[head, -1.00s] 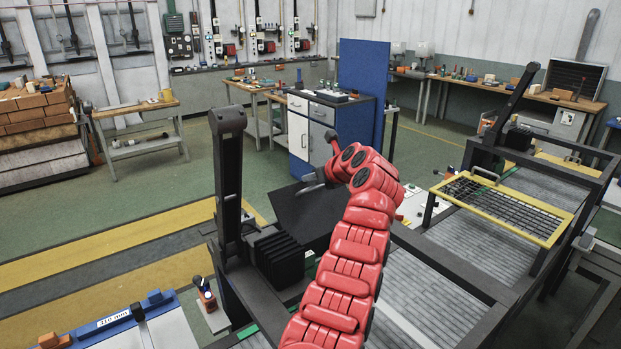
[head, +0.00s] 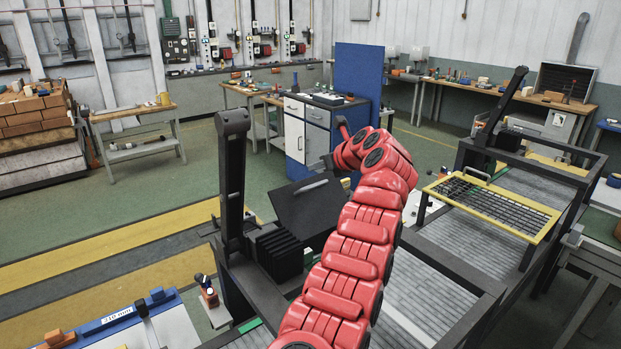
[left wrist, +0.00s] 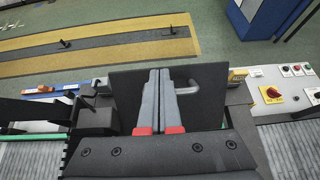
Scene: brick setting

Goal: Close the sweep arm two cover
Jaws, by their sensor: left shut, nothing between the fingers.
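A dark flat cover panel (head: 300,212) with a light grey handle (head: 312,186) stands tilted up beside a black post, partly hidden by my red left arm. In the left wrist view the panel (left wrist: 128,92) lies behind my left gripper (left wrist: 160,72), and the curved handle (left wrist: 188,88) is just right of its fingers. The fingers are together with nothing between them. I cannot tell whether they touch the panel. A yellow-framed mesh cover (head: 533,238) with a handle is raised at the right. I cannot tell which cover is number two. My right gripper is out of view.
The black post (head: 232,170) and ribbed black block (head: 279,252) stand close left of the panel. A control panel with a red-and-yellow switch (left wrist: 272,93) is at the right in the wrist view. Green floor (head: 130,205) beyond is clear.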

